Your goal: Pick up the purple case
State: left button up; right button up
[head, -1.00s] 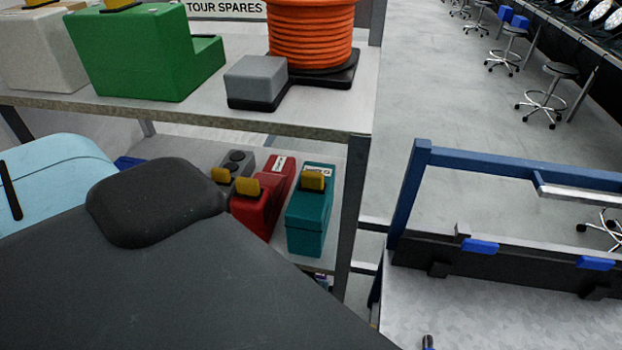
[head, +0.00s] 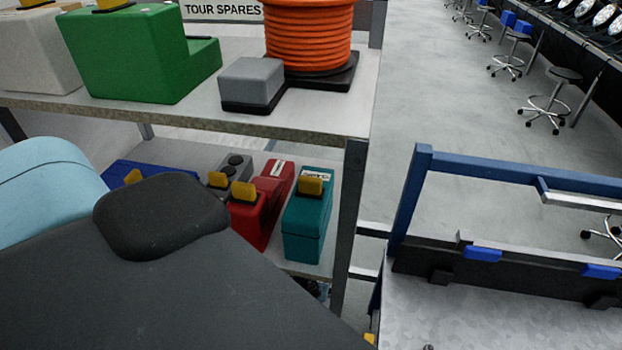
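No purple case shows in the head view. Neither my left nor my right gripper is in view. A large dark grey shape, which looks like part of my own body, fills the lower left and hides much of the lower shelf. Cases of other colours with yellow handles stand on the shelves: a green case (head: 135,58) and a white case (head: 38,52) above, and a teal case (head: 306,228), a red case (head: 262,218), a grey case (head: 236,166) and a partly hidden blue case (head: 162,176) below.
An orange cable reel (head: 309,38) and a grey block (head: 251,80) sit on the upper shelf (head: 185,112) by a "TOUR SPARES" sign (head: 222,9). A blue-framed cart (head: 407,205) stands at right. Several stools and open floor (head: 440,90) lie beyond.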

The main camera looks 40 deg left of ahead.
pick_arm(q)
jog(key=c, duration=1.6)
jog(key=shift+c, duration=0.2)
pick_arm(e)
jog(key=shift+s+f, duration=0.1)
jog(key=shift+f, duration=0.05)
pick_arm(q)
jog(key=shift+r, duration=0.15)
